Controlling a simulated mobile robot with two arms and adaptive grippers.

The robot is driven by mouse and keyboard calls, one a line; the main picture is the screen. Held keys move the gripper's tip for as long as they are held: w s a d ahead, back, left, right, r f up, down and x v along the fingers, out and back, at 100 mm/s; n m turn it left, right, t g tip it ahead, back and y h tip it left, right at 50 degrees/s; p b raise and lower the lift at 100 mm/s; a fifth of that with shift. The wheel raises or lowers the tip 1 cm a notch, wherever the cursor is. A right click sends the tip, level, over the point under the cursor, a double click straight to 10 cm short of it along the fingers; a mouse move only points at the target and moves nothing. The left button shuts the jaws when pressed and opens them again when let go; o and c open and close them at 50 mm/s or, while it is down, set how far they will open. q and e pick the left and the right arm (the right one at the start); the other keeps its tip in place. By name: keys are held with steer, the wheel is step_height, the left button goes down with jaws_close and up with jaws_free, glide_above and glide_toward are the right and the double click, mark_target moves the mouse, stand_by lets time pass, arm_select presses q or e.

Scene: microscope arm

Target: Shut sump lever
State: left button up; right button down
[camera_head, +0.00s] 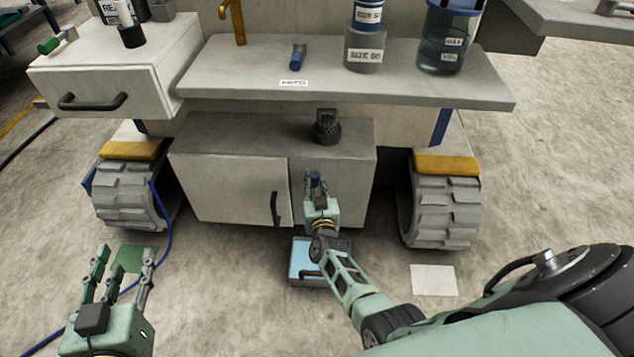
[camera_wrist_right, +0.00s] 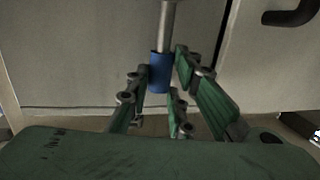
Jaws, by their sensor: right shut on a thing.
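The sump lever shows in the right wrist view as a blue grip (camera_wrist_right: 160,72) on a pale metal rod. In the head view only a small blue part (camera_head: 316,180) shows between my fingers, in front of the lower cabinet's right part. My right gripper (camera_head: 317,182) is shut on the lever's blue grip, with fingers on both sides of it, also in the wrist view (camera_wrist_right: 164,82). The lever's base is hidden in the head view. My left gripper (camera_head: 124,258) is open and empty at the lower left, above the floor.
Another blue-handled lever (camera_head: 298,57) stands on the grey shelf (camera_head: 400,88) above. The lower cabinet door (camera_head: 228,190) has a dark handle. Tracks (camera_head: 445,205) flank the cabinet. A blue tray (camera_head: 306,262) lies below my right gripper. A blue hose (camera_head: 164,215) runs at left.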

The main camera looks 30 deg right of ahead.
steer(key=shift+s+f, duration=0.1)
steer(key=shift+f, duration=0.05)
stand_by(0.3)
steer(key=c, duration=1.5)
jaws_free()
steer(key=shift+c, duration=0.2)
steer(key=shift+a, duration=0.1)
steer(key=v, duration=0.7)
steer(key=shift+s, duration=0.15)
